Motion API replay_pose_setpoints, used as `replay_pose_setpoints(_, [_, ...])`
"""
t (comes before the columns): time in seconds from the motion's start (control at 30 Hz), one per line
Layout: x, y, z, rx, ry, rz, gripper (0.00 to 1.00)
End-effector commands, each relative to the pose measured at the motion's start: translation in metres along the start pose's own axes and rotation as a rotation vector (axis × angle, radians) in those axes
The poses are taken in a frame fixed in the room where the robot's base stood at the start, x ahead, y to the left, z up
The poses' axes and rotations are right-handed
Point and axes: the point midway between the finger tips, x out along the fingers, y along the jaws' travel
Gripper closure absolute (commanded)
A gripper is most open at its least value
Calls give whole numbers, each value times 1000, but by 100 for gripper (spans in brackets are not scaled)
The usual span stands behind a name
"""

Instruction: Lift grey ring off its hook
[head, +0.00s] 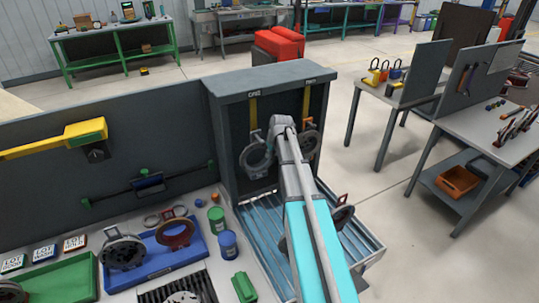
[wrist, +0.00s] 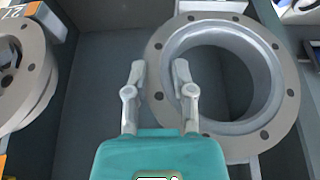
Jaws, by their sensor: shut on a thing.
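The grey ring (head: 257,155) hangs upright by its top tab under the left yellow strap of the dark booth. It shows large in the wrist view (wrist: 287,82), with bolt holes around its flange. My gripper (wrist: 158,75) has one finger outside the ring's near rim and one over its hole, shut on the rim. In the head view my wrist hides the fingertips and part of the hanging area. A second ring (head: 309,140) hangs under the right strap. In the wrist view a ring with an orange tag (wrist: 30,70) is cut off at the left edge.
The dark booth (head: 268,80) closes in the hanging rings. A blue-grey roller conveyor (head: 263,240) runs below, with another orange-tagged ring (head: 343,216) at its right. Parts, tins and a blue tray (head: 165,262) fill the left bench.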

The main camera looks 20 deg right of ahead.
Motion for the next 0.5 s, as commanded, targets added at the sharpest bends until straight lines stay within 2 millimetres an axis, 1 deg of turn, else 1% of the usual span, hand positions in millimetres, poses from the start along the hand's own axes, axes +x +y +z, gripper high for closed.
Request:
replay_pose_setpoints(0.4, [-33, 0, -14, 0, 0, 0, 100])
replay_pose_setpoints(0.43, [-34, -1, -7, 1, 0, 0, 100])
replay_pose_setpoints(0.5, [-38, -1, 13, 2, 0, 1, 100])
